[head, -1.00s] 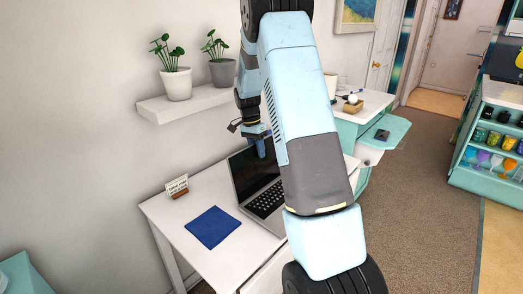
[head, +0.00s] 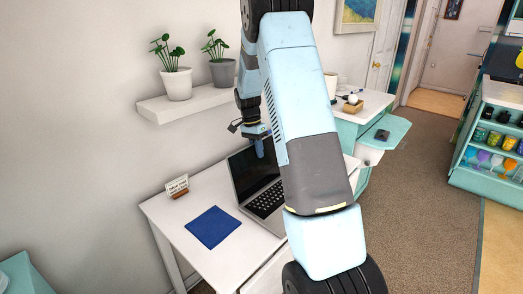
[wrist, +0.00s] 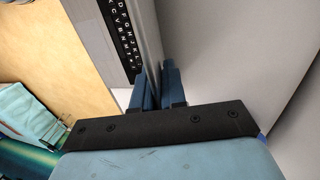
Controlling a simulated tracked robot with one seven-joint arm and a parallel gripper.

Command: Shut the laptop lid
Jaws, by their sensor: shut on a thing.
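The laptop (head: 260,184) stands open on the white desk, with its dark screen raised and its keyboard facing up. In the wrist view its keyboard (wrist: 123,38) shows left of the upright lid (wrist: 146,35). My gripper (wrist: 158,88) is shut on the top edge of the lid, with one blue finger on each side of it. In the head view my gripper (head: 260,148) is at the top of the screen, and my arm hides the right part of the laptop.
A blue cloth (head: 212,228) lies on the white desk (head: 178,224) left of the laptop, and a small sign (head: 177,186) stands behind it. A white shelf (head: 187,103) with two potted plants is on the wall above. A teal-and-white counter (head: 372,103) stands beyond.

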